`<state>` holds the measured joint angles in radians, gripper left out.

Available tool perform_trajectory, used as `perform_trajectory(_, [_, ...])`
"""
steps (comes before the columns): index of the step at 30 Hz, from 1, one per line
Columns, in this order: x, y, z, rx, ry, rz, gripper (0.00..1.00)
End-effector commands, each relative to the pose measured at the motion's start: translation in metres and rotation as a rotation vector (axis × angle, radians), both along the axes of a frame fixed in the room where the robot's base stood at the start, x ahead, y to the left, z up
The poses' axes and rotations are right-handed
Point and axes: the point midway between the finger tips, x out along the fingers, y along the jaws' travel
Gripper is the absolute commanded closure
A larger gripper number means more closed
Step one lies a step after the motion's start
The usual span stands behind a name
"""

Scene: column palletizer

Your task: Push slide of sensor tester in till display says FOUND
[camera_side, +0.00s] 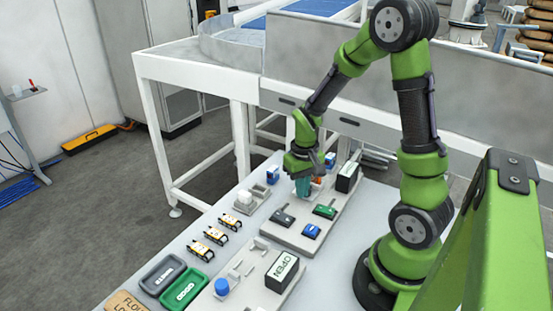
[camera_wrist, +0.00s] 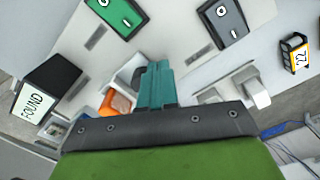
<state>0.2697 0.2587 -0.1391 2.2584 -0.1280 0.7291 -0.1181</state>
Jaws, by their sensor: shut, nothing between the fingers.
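The tester's display (camera_wrist: 36,105) is a black box with a white face, and it reads FOUND in the wrist view. The same box (camera_side: 347,177) stands at the back right of the grey plate in the side view. An orange part (camera_wrist: 117,103) sits in a light grey holder beside my fingers, partly hidden by my gripper. Which part is the slide I cannot tell for sure. My gripper (camera_side: 303,186) points down over the plate's back end, its teal fingers (camera_wrist: 156,85) shut and empty, close to the holder. Contact is unclear.
Green (camera_side: 325,211), dark grey (camera_side: 283,218) and blue (camera_side: 311,230) switch blocks stand on the plate. Another display reading OPEN (camera_side: 284,268) stands in front, near a blue knob (camera_side: 222,286). Several yellow-black blocks (camera_side: 215,236) and labelled trays (camera_side: 184,290) lie to the left.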

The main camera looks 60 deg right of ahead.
Motion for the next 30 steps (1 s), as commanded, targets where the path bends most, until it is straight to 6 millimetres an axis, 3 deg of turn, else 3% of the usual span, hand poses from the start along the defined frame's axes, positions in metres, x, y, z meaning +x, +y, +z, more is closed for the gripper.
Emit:
perform_trajectory(13, [0.000,0.008,0.002,-0.001,-0.001,0.000,1.00])
perform_trajectory(30, [0.001,0.008,0.047,-0.001,-0.003,0.000,1.00])
